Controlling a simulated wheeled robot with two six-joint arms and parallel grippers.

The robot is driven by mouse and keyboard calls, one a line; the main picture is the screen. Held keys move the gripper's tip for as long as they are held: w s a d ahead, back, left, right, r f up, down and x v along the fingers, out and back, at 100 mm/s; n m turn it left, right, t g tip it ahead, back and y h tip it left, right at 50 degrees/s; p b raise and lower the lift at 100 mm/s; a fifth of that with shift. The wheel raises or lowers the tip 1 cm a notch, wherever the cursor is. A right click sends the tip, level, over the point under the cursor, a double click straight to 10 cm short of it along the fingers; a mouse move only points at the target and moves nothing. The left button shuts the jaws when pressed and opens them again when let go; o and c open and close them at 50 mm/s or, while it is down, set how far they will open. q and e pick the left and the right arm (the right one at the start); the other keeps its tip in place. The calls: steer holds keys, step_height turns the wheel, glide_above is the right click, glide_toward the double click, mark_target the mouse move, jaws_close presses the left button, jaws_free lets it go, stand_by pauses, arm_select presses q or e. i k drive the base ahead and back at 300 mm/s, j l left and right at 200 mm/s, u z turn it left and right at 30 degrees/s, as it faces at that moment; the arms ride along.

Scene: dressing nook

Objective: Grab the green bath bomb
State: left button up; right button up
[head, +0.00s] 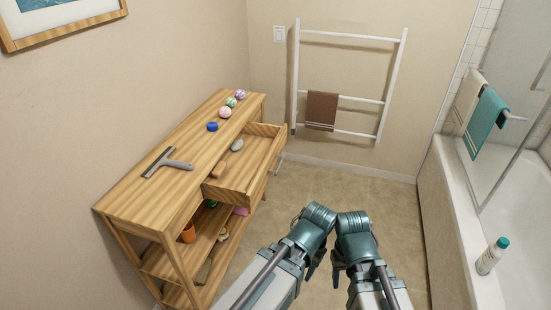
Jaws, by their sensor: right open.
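The green bath bomb (231,101) is a small green-and-white ball on top of the wooden console, towards its far end. A purple-and-white ball (240,94) is just beyond it and a pink-and-white ball (225,112) just nearer. My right gripper (337,271) is open and empty, low in front of me over the floor. My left gripper (311,269) is close beside it, mostly hidden by its own wrist, so its jaws cannot be made out. Both are well to the right of the console and apart from the ball.
The console's drawer (233,187) is pulled out to the right, with stone-like items inside. A blue round item (212,127) and a squeegee (168,163) lie on the top. A bathtub (452,205) with a bottle (492,256) is at right. The floor between is clear.

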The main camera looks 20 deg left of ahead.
mark_target(231, 102)
steer(key=i+u, duration=0.2)
steer(key=i, duration=0.95)
